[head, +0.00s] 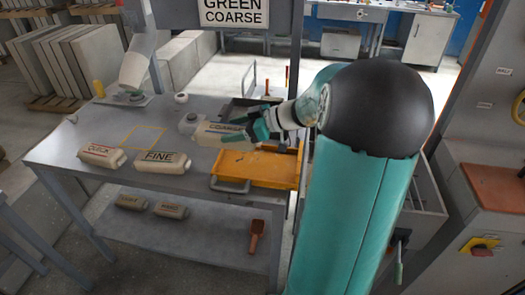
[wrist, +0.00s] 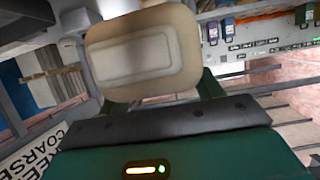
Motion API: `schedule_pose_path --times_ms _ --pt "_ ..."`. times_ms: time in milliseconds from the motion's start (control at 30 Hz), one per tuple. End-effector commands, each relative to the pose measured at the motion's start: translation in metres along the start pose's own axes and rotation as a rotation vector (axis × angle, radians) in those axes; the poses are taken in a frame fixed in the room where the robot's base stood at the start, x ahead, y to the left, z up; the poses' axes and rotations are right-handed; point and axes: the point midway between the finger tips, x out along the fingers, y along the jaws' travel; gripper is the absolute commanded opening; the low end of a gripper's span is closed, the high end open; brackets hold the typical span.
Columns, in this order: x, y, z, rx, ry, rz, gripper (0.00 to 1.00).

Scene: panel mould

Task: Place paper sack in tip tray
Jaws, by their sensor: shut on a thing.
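My gripper (head: 256,131) is shut on a cream paper sack (head: 212,134), above the table at the back edge of the yellow tray (head: 262,171). The sack's dark lettering is partly covered by my gripper. In the wrist view the sack's pale end (wrist: 145,52) sits between the two green fingers. The yellow tray, which looks like the tip tray, has a grey handle at its front and appears empty. Whether the sack is over the tray or just behind it is hard to tell.
A sack marked FINE (head: 162,161) and a red-lettered sack (head: 101,155) lie on the grey table (head: 75,142). Two more sacks lie on the lower shelf (head: 205,238). A dark tray (head: 236,108) is behind the held sack. A sign (head: 234,13) hangs above.

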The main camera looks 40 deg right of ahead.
Motion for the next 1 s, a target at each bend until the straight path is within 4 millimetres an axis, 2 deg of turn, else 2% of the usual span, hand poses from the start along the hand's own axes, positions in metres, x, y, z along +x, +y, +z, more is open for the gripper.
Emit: schedule_pose_path --times_ms 267,500,833,1000 --pt "-0.030 0.042 0.041 0.003 0.004 0.004 0.18" --pt "-0.035 0.066 0.085 0.002 0.003 0.001 0.18" --pt "-0.036 0.081 0.111 0.001 0.003 0.001 0.18" --pt "-0.026 0.079 0.132 0.001 0.003 0.000 0.18"
